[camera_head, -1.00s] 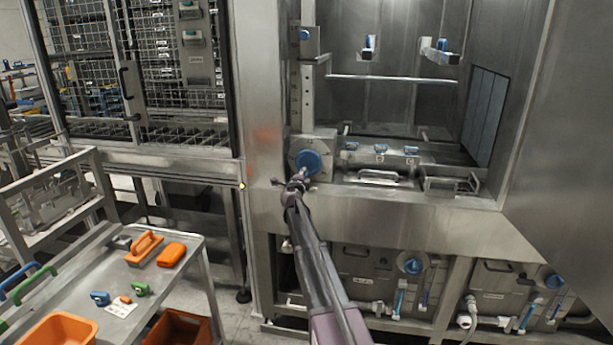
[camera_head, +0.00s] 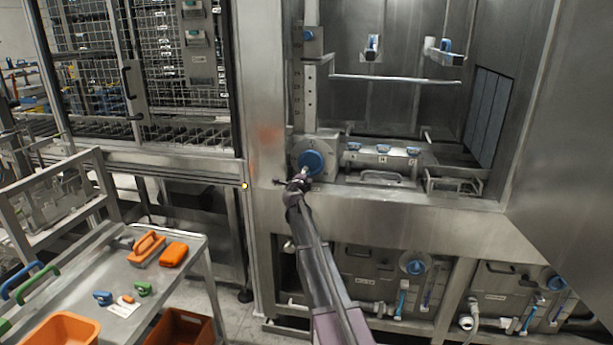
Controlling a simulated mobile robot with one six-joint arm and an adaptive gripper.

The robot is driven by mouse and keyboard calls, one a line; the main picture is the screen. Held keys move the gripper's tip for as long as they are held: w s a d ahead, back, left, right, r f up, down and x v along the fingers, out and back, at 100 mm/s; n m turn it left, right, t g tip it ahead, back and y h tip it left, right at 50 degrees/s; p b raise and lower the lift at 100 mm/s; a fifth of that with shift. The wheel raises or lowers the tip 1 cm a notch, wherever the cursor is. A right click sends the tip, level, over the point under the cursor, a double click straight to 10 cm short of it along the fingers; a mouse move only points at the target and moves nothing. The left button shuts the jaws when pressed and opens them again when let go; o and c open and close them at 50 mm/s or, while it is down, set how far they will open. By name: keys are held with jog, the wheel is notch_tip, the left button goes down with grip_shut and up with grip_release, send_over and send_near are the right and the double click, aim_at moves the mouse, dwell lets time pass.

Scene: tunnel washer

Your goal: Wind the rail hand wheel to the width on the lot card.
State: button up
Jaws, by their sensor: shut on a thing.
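The blue hand wheel (camera_head: 311,162) sits on a grey square plate (camera_head: 330,143) at the lower left of the washer opening. A vertical scale strip (camera_head: 310,97) with marks rises above it; its figures are too small to read. My gripper (camera_head: 303,174) is at the lower front of the wheel, shut on its handle, and partly covers the wheel's lower edge. A white card (camera_head: 126,308) lies on the trolley at the lower left; its text cannot be read, and I cannot tell if it is the lot card.
The trolley (camera_head: 190,262) carries orange blocks (camera_head: 148,248), small blue and green pieces and an orange tray (camera_head: 62,330). A steel panel (camera_head: 560,150) stands close on the right. Blue-capped nozzles and a rail sit inside the opening.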

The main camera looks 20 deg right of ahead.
jog(key=shift+s+d, duration=0.2)
jog(key=shift+d, duration=0.05)
dwell(0.3)
jog(key=shift+o, duration=0.2)
jog(key=shift+a+r, duration=0.1)
jog(key=shift+a, duration=0.25)
dwell(0.4)
jog(key=shift+o, duration=0.2)
jog(key=shift+d, duration=0.35)
dwell(0.6)
jog(key=shift+w+a, duration=0.2)
jog(key=shift+c, duration=0.2)
dwell(0.4)
jog(key=shift+s+d, duration=0.15)
jog(key=shift+s, duration=0.05)
dwell(1.2)
jog(key=shift+a, duration=0.3)
dwell(0.8)
jog(key=shift+d, duration=0.25)
dwell(0.7)
